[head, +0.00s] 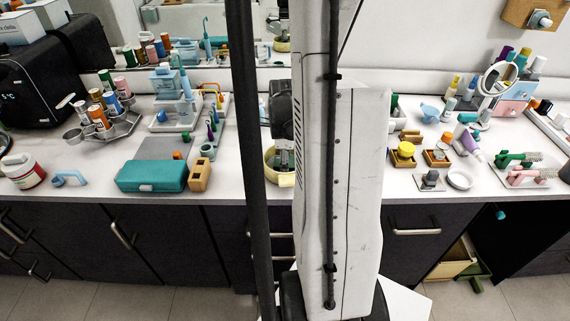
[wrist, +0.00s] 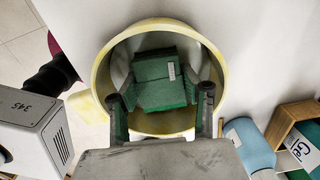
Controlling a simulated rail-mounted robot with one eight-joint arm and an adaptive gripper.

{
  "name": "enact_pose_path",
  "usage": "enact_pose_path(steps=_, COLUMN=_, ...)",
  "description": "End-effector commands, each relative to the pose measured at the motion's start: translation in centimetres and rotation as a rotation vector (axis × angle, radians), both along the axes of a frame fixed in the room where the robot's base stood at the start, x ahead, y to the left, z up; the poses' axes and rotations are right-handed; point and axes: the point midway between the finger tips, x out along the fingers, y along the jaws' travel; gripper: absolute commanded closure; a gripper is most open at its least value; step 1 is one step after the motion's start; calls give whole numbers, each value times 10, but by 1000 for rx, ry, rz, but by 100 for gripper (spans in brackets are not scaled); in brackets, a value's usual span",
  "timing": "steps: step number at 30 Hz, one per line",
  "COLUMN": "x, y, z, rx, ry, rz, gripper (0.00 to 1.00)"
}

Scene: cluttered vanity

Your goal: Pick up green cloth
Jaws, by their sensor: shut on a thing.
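The green cloth (wrist: 160,88) is a folded block with a small white label, seen inside a round pale yellow bowl (wrist: 98,72) in the wrist view. My gripper (wrist: 161,104) reaches over the bowl's near rim, with one finger on each side of the cloth, and is shut on it. The cloth's near lower edge lies between the fingers. I cannot tell whether it touches the bowl's floor. In the head view, my own column hides most of the gripper and part of the bowl.
In the wrist view, a white device (wrist: 35,125) is at lower left; a blue container (wrist: 249,147) and a wooden box (wrist: 290,128) are at lower right. In the head view, a teal case (head: 151,176) and a wooden block (head: 200,176) stand left of the bowl.

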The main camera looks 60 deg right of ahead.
Motion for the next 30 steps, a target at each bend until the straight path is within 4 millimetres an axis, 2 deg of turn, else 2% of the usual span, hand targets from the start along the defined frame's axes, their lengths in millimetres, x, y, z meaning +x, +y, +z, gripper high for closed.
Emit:
enact_pose_path(steps=8, x=0, y=0, z=18, rx=0, ry=0, rz=0, gripper=81)
enact_pose_path(steps=13, x=0, y=1, z=43, rx=0, ry=0, rz=0, gripper=81)
enact_pose_path(steps=24, x=25, y=66, z=82, rx=0, ry=0, rz=5, gripper=81)
enact_pose_path(steps=30, x=35, y=94, z=99, rx=0, ry=0, rz=3, gripper=81)
